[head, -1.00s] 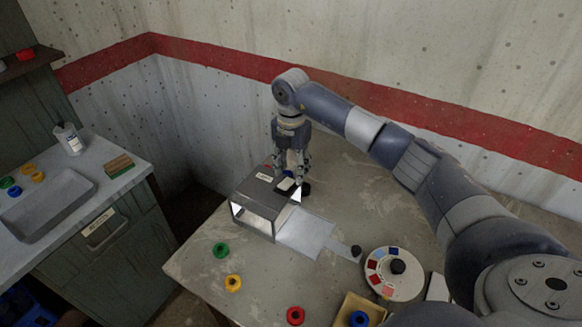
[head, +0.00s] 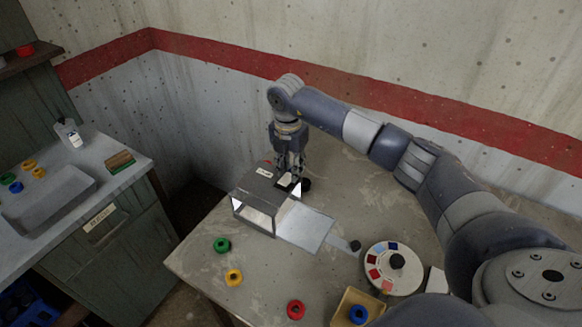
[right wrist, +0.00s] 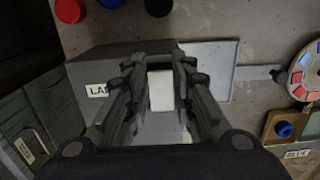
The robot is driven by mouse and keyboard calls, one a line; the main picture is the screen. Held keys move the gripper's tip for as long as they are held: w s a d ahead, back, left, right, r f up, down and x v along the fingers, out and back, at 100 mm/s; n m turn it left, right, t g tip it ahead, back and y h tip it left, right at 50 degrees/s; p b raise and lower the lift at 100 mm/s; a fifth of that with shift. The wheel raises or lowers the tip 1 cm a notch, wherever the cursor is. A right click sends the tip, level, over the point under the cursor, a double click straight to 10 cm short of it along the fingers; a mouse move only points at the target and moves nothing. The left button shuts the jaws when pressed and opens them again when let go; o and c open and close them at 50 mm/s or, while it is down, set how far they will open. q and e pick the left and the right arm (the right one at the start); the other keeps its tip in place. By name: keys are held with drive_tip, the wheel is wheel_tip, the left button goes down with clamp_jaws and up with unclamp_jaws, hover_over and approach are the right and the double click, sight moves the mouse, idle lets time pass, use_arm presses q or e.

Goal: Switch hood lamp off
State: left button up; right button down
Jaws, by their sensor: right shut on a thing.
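The grey hood (head: 255,190) is a box on the table, its open front lit bright inside. My left gripper is out of view.
A pale plate (head: 306,230) lies right of the hood, near a dial with coloured squares (head: 384,282). Green (head: 222,245), yellow (head: 234,278) and red (head: 296,310) rings lie in front. A tray (head: 342,306) holds a blue ring. A sink counter (head: 130,178) stands left.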

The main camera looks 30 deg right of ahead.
drive_tip(key=shift+a+t+h, duration=0.15)
drive_tip(key=shift+t+h, duration=0.15)
drive_tip(key=shift+h, duration=0.2)
drive_tip(key=shift+s+a+h+b, duration=0.1)
drive_tip(key=shift+h+b, duration=0.2)
drive_tip(key=shift+b, duration=0.25)
drive_tip(key=shift+a+t+h+b, duration=0.1)
drive_tip(key=shift+t+h+b, duration=0.3)
drive_tip(key=shift+s+a+r+h+b, duration=0.1)
drive_tip(key=shift+r+h+b, duration=0.1)
drive_tip(key=shift+h+b, duration=0.1)
drive_tip(key=c, duration=1.4)
unclamp_jaws()
drive_tip(key=shift+o, duration=0.2)
drive_tip(key=shift+r, duration=0.1)
